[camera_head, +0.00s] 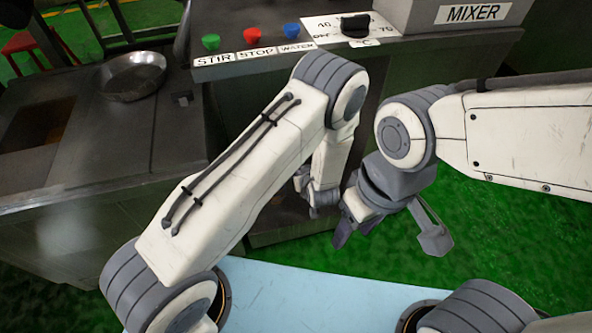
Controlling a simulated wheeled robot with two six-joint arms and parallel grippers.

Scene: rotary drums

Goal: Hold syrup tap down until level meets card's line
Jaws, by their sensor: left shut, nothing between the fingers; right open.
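I cannot make out the syrup tap, the syrup level or a card with a line in this view; my arms hide part of the machine's front. My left gripper (322,207) points down in front of the mixer cabinet, is shut and holds nothing. My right gripper (356,228) is just right of it and a little lower, open and empty. The two grippers are close together, and I cannot tell whether they touch. The mixer panel (240,72) has green, red and blue buttons labelled STIR, STOP and WATER, all well above the grippers.
A black temperature dial (355,25) sits on a white scale card beside the MIXER sign (474,13). A metal bowl (133,76) rests on the dark counter (140,130) at left. Green floor (500,235) is open at right.

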